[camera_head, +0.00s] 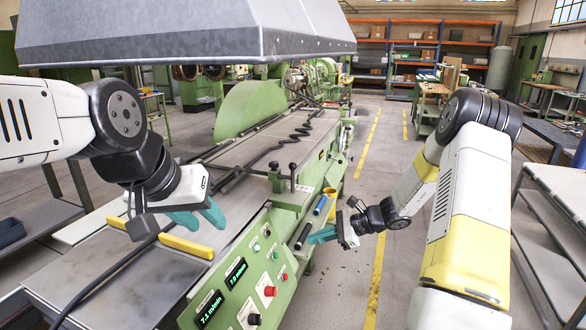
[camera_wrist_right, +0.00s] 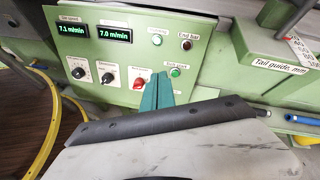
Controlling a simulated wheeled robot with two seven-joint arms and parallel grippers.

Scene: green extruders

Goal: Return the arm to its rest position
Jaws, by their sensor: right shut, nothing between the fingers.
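My right arm reaches in from the right in the head view. Its gripper (camera_head: 322,236) has teal fingers and is shut and empty, at the right side of the green control panel (camera_head: 232,279). In the right wrist view the shut fingers (camera_wrist_right: 157,92) appear in front of the panel's lower edge, near a green button (camera_wrist_right: 176,72) and a red button (camera_wrist_right: 139,83). Contact with the panel cannot be told. My left gripper (camera_head: 198,217) hangs over the machine's metal bed, its teal fingers apart with nothing seen between them.
A yellow bar (camera_head: 186,247) lies on the metal bed (camera_head: 120,275) below my left gripper. A grey hood (camera_head: 190,35) overhangs the machine. A blue-ended rod (camera_head: 320,205) projects near my right gripper. Grey shelving (camera_head: 550,235) stands at the right.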

